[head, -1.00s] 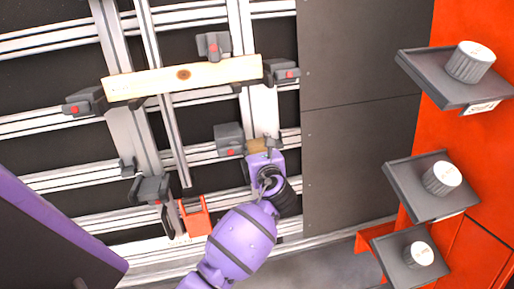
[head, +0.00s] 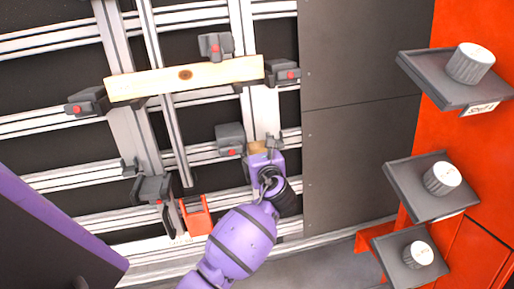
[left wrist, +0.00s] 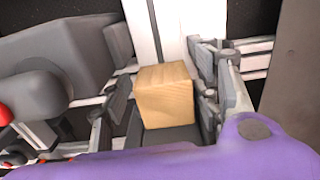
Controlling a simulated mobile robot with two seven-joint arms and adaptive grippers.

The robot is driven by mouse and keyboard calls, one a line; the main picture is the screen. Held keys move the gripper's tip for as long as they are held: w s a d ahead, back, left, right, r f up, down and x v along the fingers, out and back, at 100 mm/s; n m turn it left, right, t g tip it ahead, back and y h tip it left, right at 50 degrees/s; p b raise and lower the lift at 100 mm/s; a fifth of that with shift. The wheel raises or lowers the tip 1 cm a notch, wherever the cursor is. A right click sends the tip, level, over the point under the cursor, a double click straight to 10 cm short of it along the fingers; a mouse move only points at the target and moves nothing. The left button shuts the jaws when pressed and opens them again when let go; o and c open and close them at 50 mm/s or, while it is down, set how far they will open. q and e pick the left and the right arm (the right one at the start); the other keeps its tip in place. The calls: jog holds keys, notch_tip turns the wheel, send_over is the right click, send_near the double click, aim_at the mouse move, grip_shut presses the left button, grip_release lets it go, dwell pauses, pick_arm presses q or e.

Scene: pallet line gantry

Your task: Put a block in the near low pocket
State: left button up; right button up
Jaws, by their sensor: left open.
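A pale wooden block (left wrist: 166,96) sits between the two fingers of my left gripper (left wrist: 163,90) in the left wrist view. The fingers are open, one on each side of it. Visible gaps show, though contact low down is hidden by the purple wrist. In the head view, only a small tan part of the block (head: 257,146) shows beyond my left gripper (head: 264,153), by the right upright. I cannot tell which part is the near low pocket. My right gripper is not in view.
A long wooden board (head: 210,75) rests across grey clamps at the upper left. A grey clamp (head: 229,138) stands just left of my gripper. An orange-red bracket (head: 196,216) sits lower left. Dark shelves with white knobs, one being (head: 435,190), stand at the right.

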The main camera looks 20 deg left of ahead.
pick_arm(q)
jog(key=shift+s+d+f, duration=0.2)
jog(key=shift+s+f, duration=0.05)
jog(key=shift+f, duration=0.2)
jog(key=shift+s+d+f, duration=0.15)
jog(key=shift+s+f, duration=0.05)
jog(key=shift+f, duration=0.2)
jog(key=shift+s+d+r, duration=0.1)
jog(key=shift+s+d, duration=0.05)
jog(key=r+v, duration=0.1)
jog(key=v, duration=1)
jog(key=shift+r, duration=0.4)
jog(key=shift+w+a+r, duration=0.1)
jog(key=shift+w+a, duration=0.1)
jog(key=shift+a, duration=0.05)
